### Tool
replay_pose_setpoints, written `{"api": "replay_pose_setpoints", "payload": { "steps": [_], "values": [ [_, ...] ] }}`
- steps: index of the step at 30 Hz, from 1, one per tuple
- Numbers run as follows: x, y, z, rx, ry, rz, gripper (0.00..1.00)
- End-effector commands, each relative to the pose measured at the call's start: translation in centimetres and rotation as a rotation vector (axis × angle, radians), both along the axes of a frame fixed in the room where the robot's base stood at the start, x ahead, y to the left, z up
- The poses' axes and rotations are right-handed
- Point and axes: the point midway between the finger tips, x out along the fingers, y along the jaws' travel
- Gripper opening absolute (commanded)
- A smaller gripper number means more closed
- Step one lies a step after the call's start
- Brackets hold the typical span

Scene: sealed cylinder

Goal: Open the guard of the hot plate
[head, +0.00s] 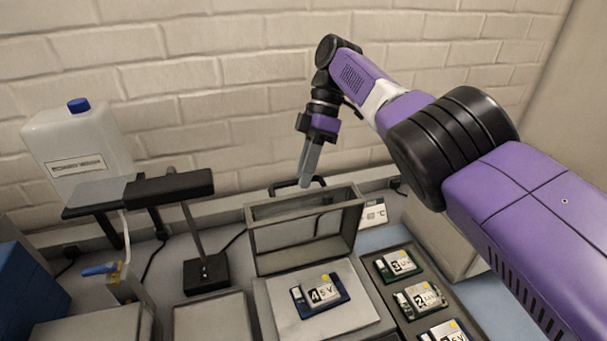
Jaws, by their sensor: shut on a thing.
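The hot plate (362,322) is at the lower centre, with a board marked 4 (320,297) lying on its top. Its guard (258,262), a grey box-like frame, stands raised and upright at the back of the plate. A dark handle (321,181) runs along the guard's far upper edge. My gripper (305,184) points down from above with its fingers at this handle, shut on it. The fingertips are partly hidden, so the exact contact is hard to see.
A tray (373,250) with several numbered boards lies to the right of the plate. A black stand (205,272) and a white canister with a blue cap (78,150) are to the left. A brick wall is close behind the guard and my gripper.

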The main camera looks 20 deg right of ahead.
Motion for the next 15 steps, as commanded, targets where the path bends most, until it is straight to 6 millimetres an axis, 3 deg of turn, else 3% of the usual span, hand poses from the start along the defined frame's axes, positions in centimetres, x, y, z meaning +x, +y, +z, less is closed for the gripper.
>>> {"api": "replay_pose_setpoints", "payload": {
  "steps": [15],
  "values": [
    [-0.53, 0.00, -0.09, 0.001, 0.025, 0.002, 0.00]
  ]
}}
